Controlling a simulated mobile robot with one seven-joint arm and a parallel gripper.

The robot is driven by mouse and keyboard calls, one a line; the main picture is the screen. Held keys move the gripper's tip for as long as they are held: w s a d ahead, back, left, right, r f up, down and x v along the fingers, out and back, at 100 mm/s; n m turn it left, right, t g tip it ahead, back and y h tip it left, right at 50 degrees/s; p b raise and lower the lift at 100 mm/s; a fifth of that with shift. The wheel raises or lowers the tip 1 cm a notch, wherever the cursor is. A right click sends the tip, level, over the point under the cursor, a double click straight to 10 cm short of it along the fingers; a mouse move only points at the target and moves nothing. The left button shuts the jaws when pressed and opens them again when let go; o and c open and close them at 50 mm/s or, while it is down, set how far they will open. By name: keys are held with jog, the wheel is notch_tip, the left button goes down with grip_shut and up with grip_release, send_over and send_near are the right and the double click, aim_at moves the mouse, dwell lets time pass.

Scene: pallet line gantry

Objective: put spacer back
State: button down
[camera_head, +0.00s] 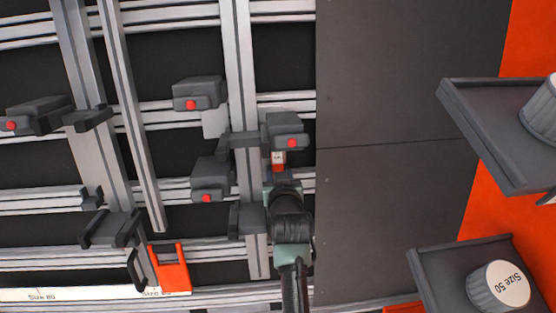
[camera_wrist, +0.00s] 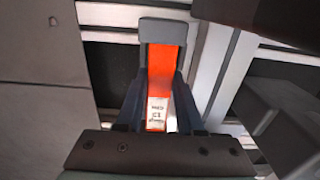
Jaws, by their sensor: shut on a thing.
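The spacer is an orange piece with a white printed label, and in the wrist view the spacer (camera_wrist: 162,62) stands between my two dark fingers. My gripper (camera_wrist: 158,112) is shut on it. In the head view my gripper (camera_head: 279,178) is at the lower middle, and only a small orange and white part of the spacer (camera_head: 278,162) shows beyond it. A grey block (camera_wrist: 163,31) lies at the spacer's far end in the wrist view; I cannot tell whether they touch. The spacer's lower end is hidden by my gripper.
A grey stop with a red button (camera_head: 287,130) is just beyond my gripper. Another such stop (camera_head: 209,180) is to its left. An orange forked piece (camera_head: 172,268) is at lower left. Aluminium rails (camera_head: 240,60) cross the left side. A dark flat panel (camera_head: 400,90) on the right is clear.

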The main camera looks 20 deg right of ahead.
jog(key=shift+s+r, duration=0.15)
jog(key=shift+s, duration=0.05)
jog(key=p+v, duration=1)
jog(key=v, duration=0.1)
dwell(0.5)
jog(key=shift+w, duration=0.1)
